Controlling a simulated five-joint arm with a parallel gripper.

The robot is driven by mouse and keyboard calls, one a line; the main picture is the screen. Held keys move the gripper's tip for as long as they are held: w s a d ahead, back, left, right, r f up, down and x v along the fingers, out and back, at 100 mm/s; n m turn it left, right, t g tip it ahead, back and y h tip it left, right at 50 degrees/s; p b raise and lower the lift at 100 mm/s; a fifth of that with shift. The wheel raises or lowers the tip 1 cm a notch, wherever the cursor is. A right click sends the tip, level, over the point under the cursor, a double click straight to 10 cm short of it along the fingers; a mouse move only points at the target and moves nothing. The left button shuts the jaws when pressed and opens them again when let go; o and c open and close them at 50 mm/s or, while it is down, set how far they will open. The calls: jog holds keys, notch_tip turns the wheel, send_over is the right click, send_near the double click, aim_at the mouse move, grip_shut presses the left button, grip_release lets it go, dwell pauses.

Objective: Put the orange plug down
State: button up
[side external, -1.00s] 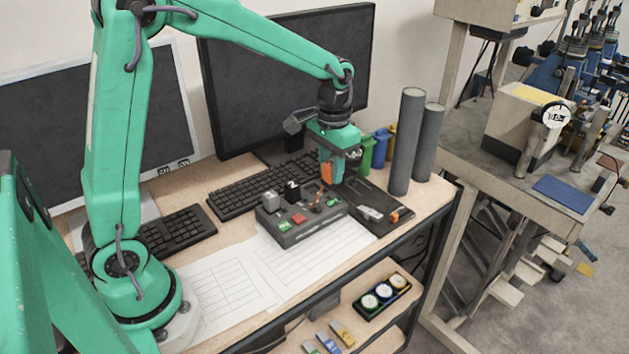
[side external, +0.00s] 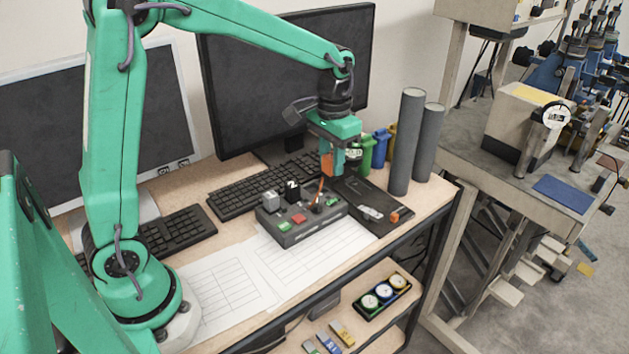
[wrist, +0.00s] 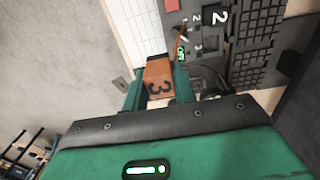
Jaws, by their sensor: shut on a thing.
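The orange plug (side external: 326,162), marked 3 in the wrist view (wrist: 158,80), is between the jaws of my gripper (side external: 331,160). My gripper is shut on it and holds it in the air behind the right end of the grey control box (side external: 300,231). In the wrist view the green fingers of my gripper (wrist: 158,90) sit on either side of the plug. An orange cable (side external: 319,192) runs from the plug down to the box. The plug's lower end is partly hidden by the fingers in the wrist view.
A black tray (side external: 352,192) with small parts lies right of the box. Green and blue containers (side external: 373,147) and two tall grey cylinders (side external: 404,140) stand behind it. Keyboards (side external: 255,192) and a monitor (side external: 290,75) are at the back. Paper sheets (side external: 225,287) cover the front left.

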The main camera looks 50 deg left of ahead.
jog(key=s+d+f, duration=0.2)
jog(key=s+d, duration=0.5)
jog(key=s, duration=0.1)
jog(key=s+d+f, duration=0.3)
jog(key=s+d, duration=0.4)
jog(key=s, duration=0.2)
jog(key=w+a+f, duration=0.2)
jog(key=a, duration=0.1)
jog(key=w+a+f, duration=0.2)
jog(key=w, duration=0.1)
jog(key=w+a+f, duration=0.2)
jog(key=w+a, duration=0.1)
jog(key=shift+a+f, duration=0.3)
jog(key=shift+f, duration=2)
jog(key=shift+f, duration=0.1)
jog(key=o, duration=1)
